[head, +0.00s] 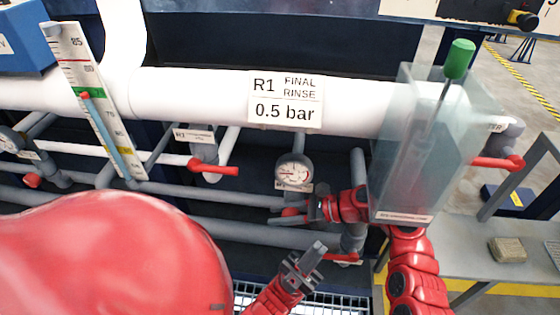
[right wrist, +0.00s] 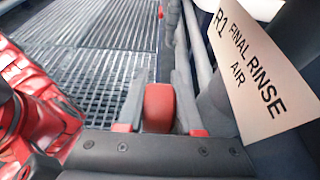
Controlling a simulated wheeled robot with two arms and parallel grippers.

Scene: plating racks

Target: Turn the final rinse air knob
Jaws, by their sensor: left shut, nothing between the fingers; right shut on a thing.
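The red air knob (right wrist: 158,107) sits between the fingers of my right gripper (right wrist: 157,95) in the right wrist view. A label reading "R1 FINAL RINSE AIR" (right wrist: 255,75) is beside it. In the head view my right gripper (head: 276,215) reaches in from the right and is shut on the knob (head: 290,212), mostly hidden by the fingers. A round gauge (head: 294,172) is just above; its reading is too small to tell. A sign "R1 FINAL RINSE 0.5 bar" (head: 285,99) is on the white pipe. My left gripper (head: 317,248) is shut and empty, below and right of the knob.
A clear box (head: 405,150) holding a green-handled tool (head: 459,60) stands right of the gauge. Grey pipes and other red handles (head: 215,168) run along the rack. A scale board (head: 95,105) leans at left. A metal grating (right wrist: 95,75) lies past the knob.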

